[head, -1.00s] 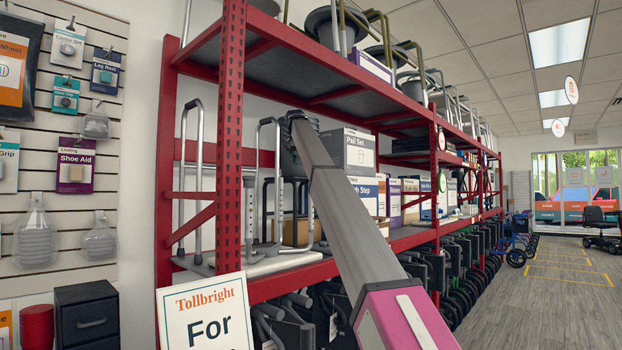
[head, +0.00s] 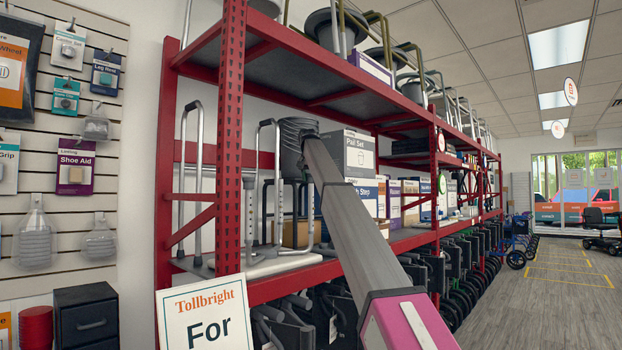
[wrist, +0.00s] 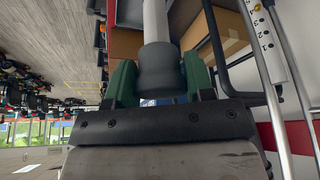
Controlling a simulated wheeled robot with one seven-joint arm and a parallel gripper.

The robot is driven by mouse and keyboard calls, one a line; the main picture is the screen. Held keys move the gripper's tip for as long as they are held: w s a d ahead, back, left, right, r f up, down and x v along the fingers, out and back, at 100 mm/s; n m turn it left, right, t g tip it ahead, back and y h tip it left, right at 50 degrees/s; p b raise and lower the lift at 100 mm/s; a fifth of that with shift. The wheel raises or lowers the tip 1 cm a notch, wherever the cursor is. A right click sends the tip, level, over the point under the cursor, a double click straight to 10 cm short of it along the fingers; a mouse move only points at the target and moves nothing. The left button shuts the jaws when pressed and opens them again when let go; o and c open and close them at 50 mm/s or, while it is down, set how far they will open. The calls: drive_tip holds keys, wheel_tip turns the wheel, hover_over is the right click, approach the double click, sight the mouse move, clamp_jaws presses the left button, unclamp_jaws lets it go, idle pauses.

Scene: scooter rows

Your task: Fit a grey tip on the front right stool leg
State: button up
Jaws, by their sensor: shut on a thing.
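My gripper (wrist: 160,84) has two green fingers, shut on a dark grey tip (wrist: 158,62) in the wrist view. A lighter grey tube, the stool leg (wrist: 155,20), runs straight from the tip's collar to the top edge. Tip and tube are in line and appear to meet. How far the tube sits inside the tip cannot be told. In the head view, my dark wrist hides the fingers and the tip. Below it, a white seat-like slab (head: 272,264) lies on the shelf, with metal legs rising near it.
The red rack's front post (head: 231,130) stands left of my arm, and the upper shelf (head: 300,65) is overhead. Boxes (head: 358,153) stand close right of the wrist. A tube with holes and numbers (wrist: 262,40) stands right of the leg in the wrist view. The aisle is clear.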

drive_tip(key=shift+f, duration=0.6)
drive_tip(key=o, duration=1)
drive_tip(key=shift+r, duration=0.1)
drive_tip(key=shift+r, duration=0.2)
drive_tip(key=v, duration=1.2)
drive_tip(key=shift+r, duration=0.3)
